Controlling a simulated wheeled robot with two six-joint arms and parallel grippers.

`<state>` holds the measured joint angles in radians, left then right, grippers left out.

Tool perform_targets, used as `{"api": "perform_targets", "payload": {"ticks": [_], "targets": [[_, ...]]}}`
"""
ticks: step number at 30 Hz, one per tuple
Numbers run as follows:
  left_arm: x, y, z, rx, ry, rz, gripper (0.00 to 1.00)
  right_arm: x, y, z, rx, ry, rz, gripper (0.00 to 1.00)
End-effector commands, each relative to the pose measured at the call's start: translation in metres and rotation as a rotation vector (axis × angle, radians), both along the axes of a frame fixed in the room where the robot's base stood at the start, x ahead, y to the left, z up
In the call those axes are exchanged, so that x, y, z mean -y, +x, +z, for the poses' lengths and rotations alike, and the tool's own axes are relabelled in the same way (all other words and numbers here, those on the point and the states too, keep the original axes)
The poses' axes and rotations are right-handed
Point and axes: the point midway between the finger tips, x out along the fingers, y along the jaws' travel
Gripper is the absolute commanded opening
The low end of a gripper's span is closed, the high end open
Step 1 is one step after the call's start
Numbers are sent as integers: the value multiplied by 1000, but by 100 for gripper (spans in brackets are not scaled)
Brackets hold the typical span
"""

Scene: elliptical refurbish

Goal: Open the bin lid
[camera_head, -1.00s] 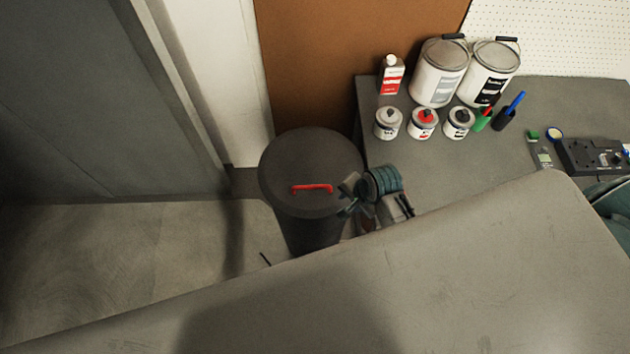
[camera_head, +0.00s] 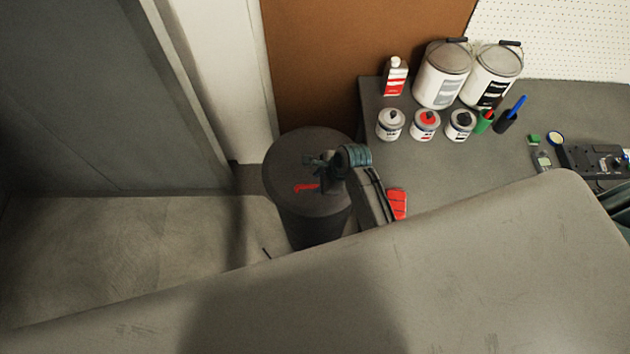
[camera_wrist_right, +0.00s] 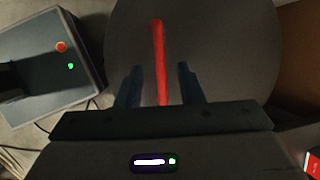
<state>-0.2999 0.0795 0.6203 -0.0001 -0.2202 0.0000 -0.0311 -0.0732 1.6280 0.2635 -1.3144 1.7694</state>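A dark round bin (camera_head: 314,222) stands on the floor with its lid (camera_head: 290,160) down. A red bar handle (camera_head: 306,187) lies across the lid, partly hidden by my right gripper in the head view. My right gripper (camera_head: 318,163) is over the lid, by the handle. In the right wrist view the gripper (camera_wrist_right: 158,85) is open, its two dark fingers on either side of the red handle (camera_wrist_right: 159,50). The handle runs lengthwise between them, with no finger visibly touching it. My left gripper is not in view.
A grey workbench (camera_head: 420,165) stands right of the bin, with paint buckets (camera_head: 440,80), small cans (camera_head: 425,124) and a bottle (camera_head: 394,76). A dark box with a red button (camera_wrist_right: 45,60) shows in the wrist view. Open floor (camera_head: 120,250) lies left of the bin.

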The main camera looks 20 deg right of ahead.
Motion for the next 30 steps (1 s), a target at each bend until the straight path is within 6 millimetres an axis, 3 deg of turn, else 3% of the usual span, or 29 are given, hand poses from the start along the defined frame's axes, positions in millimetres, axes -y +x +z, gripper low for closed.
{"api": "perform_targets", "payload": {"ticks": [8,18,19,24,30], "targets": [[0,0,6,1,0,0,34,-9,8,-27,-1,-1,1,34],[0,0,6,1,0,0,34,-11,9,-31,1,-2,1,34],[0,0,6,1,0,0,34,-11,9,-31,1,-2,1,32],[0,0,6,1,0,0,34,-11,9,-30,1,-1,0,0],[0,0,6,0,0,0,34,-10,9,-30,1,-1,0,0]]}}
